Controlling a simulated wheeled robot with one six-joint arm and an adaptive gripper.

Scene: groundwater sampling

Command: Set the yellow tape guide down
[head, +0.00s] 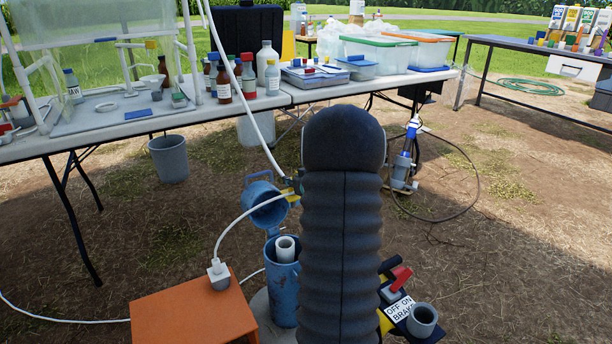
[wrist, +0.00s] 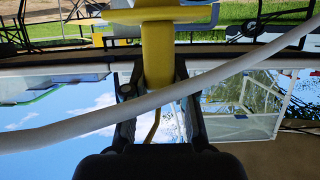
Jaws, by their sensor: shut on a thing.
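The yellow tape guide (wrist: 158,50) is between the two dark fingers of my gripper (wrist: 154,84) in the wrist view, and the gripper is shut on it. A pale tube or tape (wrist: 80,130) crosses the wrist view in front of the fingers. In the head view my dark ribbed arm hides the gripper and most of the guide. A small yellow part (head: 291,198) shows left of my arm, by the raised lid (head: 264,204) of the blue well casing (head: 284,295). A white pipe (head: 286,250) stands inside the casing.
An orange box (head: 192,312) with a grey fitting and white hose stands left of the casing. A reel panel labelled OFF ON BRAKE (head: 400,308) is at right. A table (head: 220,107) with bottles and bins stands behind. Bare ground lies between.

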